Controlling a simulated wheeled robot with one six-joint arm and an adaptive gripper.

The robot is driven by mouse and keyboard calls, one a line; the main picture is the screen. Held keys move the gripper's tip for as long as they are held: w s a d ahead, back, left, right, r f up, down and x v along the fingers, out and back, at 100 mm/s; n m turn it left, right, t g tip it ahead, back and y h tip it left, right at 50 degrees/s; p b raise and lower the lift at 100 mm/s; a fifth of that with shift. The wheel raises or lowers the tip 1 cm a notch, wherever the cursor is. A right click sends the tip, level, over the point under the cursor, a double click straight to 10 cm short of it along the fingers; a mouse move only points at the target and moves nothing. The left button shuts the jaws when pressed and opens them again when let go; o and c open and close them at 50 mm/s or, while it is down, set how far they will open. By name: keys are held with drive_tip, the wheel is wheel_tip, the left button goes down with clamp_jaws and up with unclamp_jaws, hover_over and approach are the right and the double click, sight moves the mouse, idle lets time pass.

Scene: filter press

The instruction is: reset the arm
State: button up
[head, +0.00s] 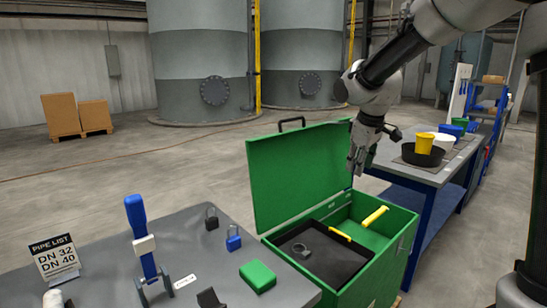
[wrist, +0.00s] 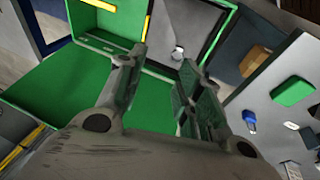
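My gripper (head: 357,160) hangs from my arm over the open green toolbox (head: 385,262), close to its raised lid (head: 290,170). In the wrist view my gripper (wrist: 164,58) has its two fingers spread, with nothing between them. The box and a black tray (head: 340,268) in it lie beyond the fingertips. A small grey padlock-like item (head: 301,250) lies in the tray; it also shows in the wrist view (wrist: 177,52). A yellow handle (head: 375,216) lies in the box beside the tray.
The near grey table (head: 200,275) holds a pipe list sign (head: 54,256), a blue-handled tool (head: 140,230), black (head: 211,219) and blue (head: 233,239) padlocks and a green block (head: 258,276).

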drive_tip(key=s+d+r+m, duration=0.1)
drive_tip(key=s+d+m, duration=0.1)
drive_tip(key=s, duration=0.8)
drive_tip(key=s+d+r+m, duration=0.1)
drive_tip(key=s+d+m, duration=0.2)
drive_tip(key=s, duration=0.8)
drive_tip(key=s+d+r+m, duration=0.1)
drive_tip(key=s+d+m, duration=0.2)
drive_tip(key=s+d, duration=0.3)
drive_tip(key=s, duration=0.4)
drive_tip(key=shift+s+d, duration=0.2)
